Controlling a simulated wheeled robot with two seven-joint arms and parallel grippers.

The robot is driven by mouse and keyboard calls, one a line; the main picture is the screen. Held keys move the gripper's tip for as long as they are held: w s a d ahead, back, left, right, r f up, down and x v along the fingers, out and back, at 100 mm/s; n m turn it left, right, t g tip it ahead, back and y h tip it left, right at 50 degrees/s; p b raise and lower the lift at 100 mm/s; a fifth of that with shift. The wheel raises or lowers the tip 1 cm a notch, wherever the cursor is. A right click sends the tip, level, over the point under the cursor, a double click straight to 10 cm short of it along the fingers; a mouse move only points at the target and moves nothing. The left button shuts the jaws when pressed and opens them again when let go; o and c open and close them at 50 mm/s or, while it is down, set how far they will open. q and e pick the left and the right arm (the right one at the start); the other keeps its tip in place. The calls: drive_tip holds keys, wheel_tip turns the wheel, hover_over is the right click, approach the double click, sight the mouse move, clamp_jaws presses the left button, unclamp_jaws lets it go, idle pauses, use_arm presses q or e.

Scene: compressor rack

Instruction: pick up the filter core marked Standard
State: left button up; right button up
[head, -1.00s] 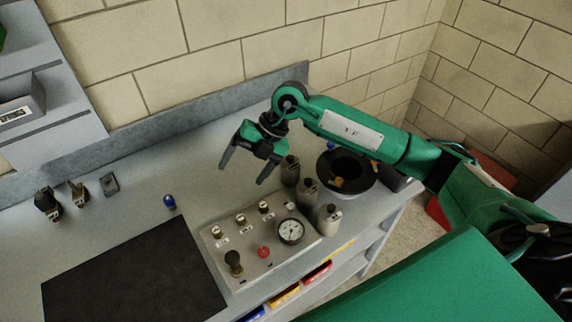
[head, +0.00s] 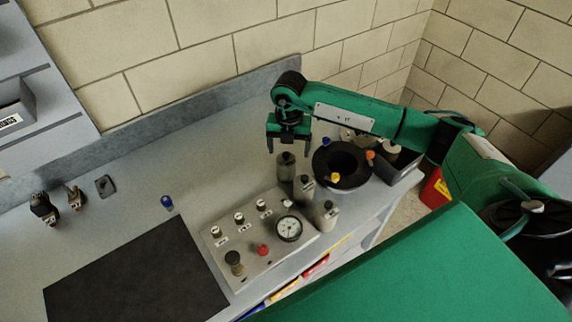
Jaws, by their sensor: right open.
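Three grey cylinders with narrower tops stand upright in a row on the bench: a back one (head: 286,168), a middle one (head: 304,189) and a front one (head: 327,214). They look like the filter cores, but I cannot read any marking, so I cannot tell which is Standard. My right gripper (head: 288,151) is open and empty, fingers pointing down, just above or behind the top of the back cylinder. I cannot tell whether it touches it. My left gripper is not in view.
A panel with a gauge (head: 289,229) and knobs lies left of the cylinders. A black ring-shaped part (head: 333,182) and a grey bin (head: 403,166) are to their right. A dark mat (head: 135,275) covers the left front. A blue-capped item (head: 167,202) stands on the bench.

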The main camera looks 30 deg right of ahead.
sight(286, 153)
drive_tip(key=shift+a+f+p, duration=0.15)
drive_tip(key=shift+f+p, duration=0.35)
drive_tip(key=f+p, duration=0.1)
drive_tip(key=f, duration=0.2)
drive_tip(key=shift+w+a+f+p, duration=0.15)
drive_tip(key=shift+a+f+p, duration=0.05)
drive_tip(key=shift+p, duration=0.2)
drive_tip(key=shift+f, duration=0.5)
drive_tip(key=shift+c, duration=0.2)
drive_tip(key=c, duration=1.2)
drive_tip(key=shift+w, duration=0.1)
drive_tip(key=shift+c, duration=0.2)
drive_tip(key=shift+r, duration=0.15)
